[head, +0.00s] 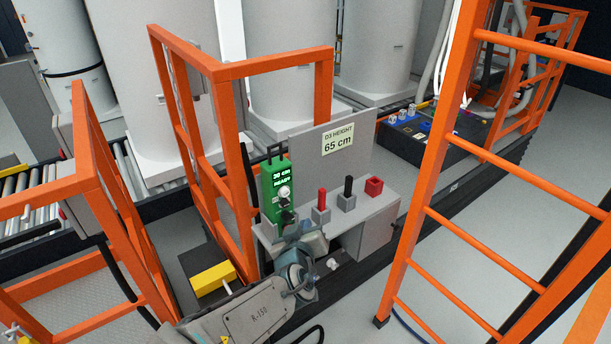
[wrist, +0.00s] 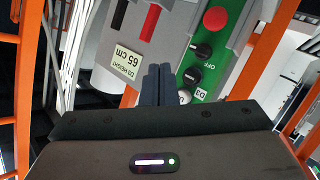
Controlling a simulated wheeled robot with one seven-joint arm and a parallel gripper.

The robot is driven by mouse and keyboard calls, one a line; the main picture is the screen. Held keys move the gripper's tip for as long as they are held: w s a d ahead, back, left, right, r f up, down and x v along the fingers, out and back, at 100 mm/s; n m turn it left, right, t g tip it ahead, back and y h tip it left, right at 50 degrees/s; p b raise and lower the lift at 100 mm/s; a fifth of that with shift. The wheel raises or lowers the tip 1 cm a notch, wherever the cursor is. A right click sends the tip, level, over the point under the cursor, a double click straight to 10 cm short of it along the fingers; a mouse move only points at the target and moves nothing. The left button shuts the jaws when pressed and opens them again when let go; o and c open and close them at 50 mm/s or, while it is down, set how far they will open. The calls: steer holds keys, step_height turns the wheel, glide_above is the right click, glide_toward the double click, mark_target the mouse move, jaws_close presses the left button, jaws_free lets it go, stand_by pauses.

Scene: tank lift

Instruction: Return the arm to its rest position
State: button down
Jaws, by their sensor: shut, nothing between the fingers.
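My arm (head: 296,272) reaches up from the bottom of the head view to the grey control desk. In the wrist view my gripper's dark fingers (wrist: 158,82) are together and empty. They point at the gap between the "D3 HEIGHT 65 cm" sign (wrist: 121,63) and the green box (wrist: 213,62). The box carries a red button and black knobs there; its white button is partly hidden. I cannot tell whether the fingers touch the box.
Orange railings (head: 213,150) stand left of the desk, and an orange ladder-like frame (head: 430,170) stands right. Large white tanks (head: 285,60) stand behind. Grey floor shows at right.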

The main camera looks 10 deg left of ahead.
steer(key=shift+d, duration=0.1)
steer(key=s+d+f+m+g+h, duration=0.1)
steer(key=d+f+m+g, duration=0.2)
steer(key=d+f+g, duration=0.3)
steer(key=s+d+f+m+g+h, duration=0.1)
steer(key=s+d+f+m+g, duration=0.2)
steer(key=d, duration=0.6)
steer(key=s+d+r+g, duration=0.2)
steer(key=s+d+r, duration=1.1)
steer(key=r, duration=0.4)
steer(key=shift+s+d+r+m, duration=0.15)
steer(key=shift+s+d+m, duration=0.15)
steer(key=shift+d+m, duration=0.1)
stand_by(1.4)
